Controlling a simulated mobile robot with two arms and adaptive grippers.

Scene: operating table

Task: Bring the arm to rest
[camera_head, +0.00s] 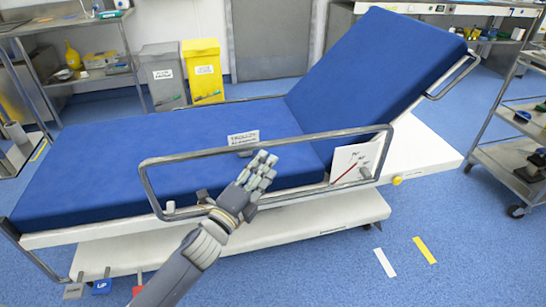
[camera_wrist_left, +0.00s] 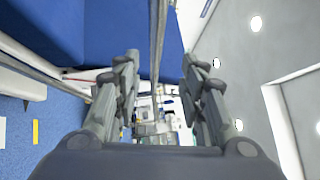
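My left arm (camera_head: 195,252) reaches up from the bottom of the head view. My left gripper (camera_head: 257,174) is over the near side of the operating table, in front of the upper bar of its side rail in the picture. In the left wrist view the two fingers of the left gripper (camera_wrist_left: 160,75) stand apart with nothing held between them. A grey bar (camera_wrist_left: 157,35) shows beyond the gap; I cannot tell whether they touch. My right gripper is in neither view.
The operating table has a blue mattress (camera_head: 120,165), a raised backrest (camera_head: 375,65) and a metal side rail (camera_head: 220,149). Yellow (camera_head: 203,75) and grey bins (camera_head: 163,78) stand behind. A shelf trolley (camera_head: 510,160) is at the right. Blue floor (camera_head: 440,210) is open at front right.

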